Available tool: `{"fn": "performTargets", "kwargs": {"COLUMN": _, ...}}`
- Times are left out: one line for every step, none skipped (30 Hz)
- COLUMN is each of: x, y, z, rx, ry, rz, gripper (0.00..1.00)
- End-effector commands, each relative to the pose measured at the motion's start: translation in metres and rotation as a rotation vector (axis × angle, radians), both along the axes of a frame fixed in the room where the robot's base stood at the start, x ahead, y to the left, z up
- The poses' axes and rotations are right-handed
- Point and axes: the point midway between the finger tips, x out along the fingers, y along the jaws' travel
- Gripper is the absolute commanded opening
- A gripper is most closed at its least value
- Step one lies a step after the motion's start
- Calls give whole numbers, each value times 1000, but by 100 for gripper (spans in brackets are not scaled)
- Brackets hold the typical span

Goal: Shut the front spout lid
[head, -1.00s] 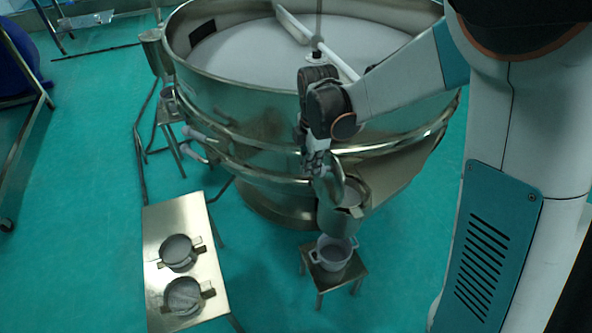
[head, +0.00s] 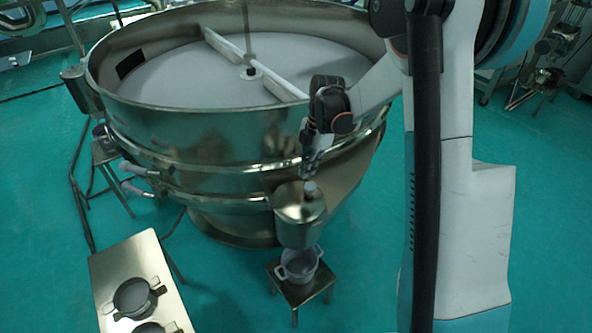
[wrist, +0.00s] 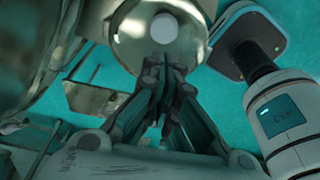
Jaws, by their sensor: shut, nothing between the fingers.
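The front spout (head: 300,232) sticks out from the lower front of the large steel sieve (head: 215,180). Its metal lid (head: 292,197) lies down over the spout's mouth, with a pale round knob (head: 310,187) on top. In the wrist view the lid (wrist: 135,45) is a round shiny disc with the white knob (wrist: 165,27) facing me. My gripper (head: 309,174) is just above the lid, close to the knob. In the wrist view my gripper (wrist: 169,64) has its fingers together and empty, tips by the lid's near edge. Whether they touch it I cannot tell.
A pale two-handled pot (head: 298,266) stands on a small steel stool (head: 304,290) below the spout. A steel table (head: 130,262) with round dark containers is at the lower left. Another stool (head: 106,155) stands left of the sieve. Green floor is open around these.

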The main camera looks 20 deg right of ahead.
Motion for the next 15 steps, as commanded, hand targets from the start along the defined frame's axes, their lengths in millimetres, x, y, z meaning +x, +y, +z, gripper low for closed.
{"fn": "performTargets", "kwargs": {"x": 2, "y": -6, "z": -9, "rx": 0, "ry": 0, "rz": -2, "gripper": 0}}
{"fn": "performTargets", "kwargs": {"x": 3, "y": -9, "z": -12, "rx": 0, "ry": 0, "rz": -2, "gripper": 0}}
{"fn": "performTargets", "kwargs": {"x": 4, "y": -14, "z": -16, "rx": 0, "ry": 0, "rz": -1, "gripper": 0}}
{"fn": "performTargets", "kwargs": {"x": 5, "y": -16, "z": -20, "rx": 0, "ry": 0, "rz": -1, "gripper": 0}}
{"fn": "performTargets", "kwargs": {"x": 6, "y": -19, "z": -23, "rx": 0, "ry": 0, "rz": -2, "gripper": 0}}
{"fn": "performTargets", "kwargs": {"x": 6, "y": -22, "z": -27, "rx": 0, "ry": 0, "rz": -2, "gripper": 0}}
{"fn": "performTargets", "kwargs": {"x": 7, "y": -24, "z": -30, "rx": 0, "ry": 0, "rz": -1, "gripper": 0}}
{"fn": "performTargets", "kwargs": {"x": 8, "y": -26, "z": -33, "rx": 0, "ry": 0, "rz": -1, "gripper": 0}}
{"fn": "performTargets", "kwargs": {"x": 8, "y": -29, "z": -37, "rx": 0, "ry": 0, "rz": -1, "gripper": 0}}
{"fn": "performTargets", "kwargs": {"x": 9, "y": -30, "z": -40, "rx": 0, "ry": 0, "rz": -1, "gripper": 0}}
{"fn": "performTargets", "kwargs": {"x": 9, "y": -32, "z": -42, "rx": 0, "ry": 0, "rz": 0, "gripper": 0}}
{"fn": "performTargets", "kwargs": {"x": 10, "y": -34, "z": -45, "rx": -1, "ry": 0, "rz": 0, "gripper": 0}}
{"fn": "performTargets", "kwargs": {"x": 10, "y": -35, "z": -47, "rx": 0, "ry": 0, "rz": 0, "gripper": 0}}
{"fn": "performTargets", "kwargs": {"x": 10, "y": -36, "z": -49, "rx": -1, "ry": 0, "rz": 0, "gripper": 0}}
{"fn": "performTargets", "kwargs": {"x": 10, "y": -37, "z": -52, "rx": -1, "ry": 0, "rz": 0, "gripper": 0}}
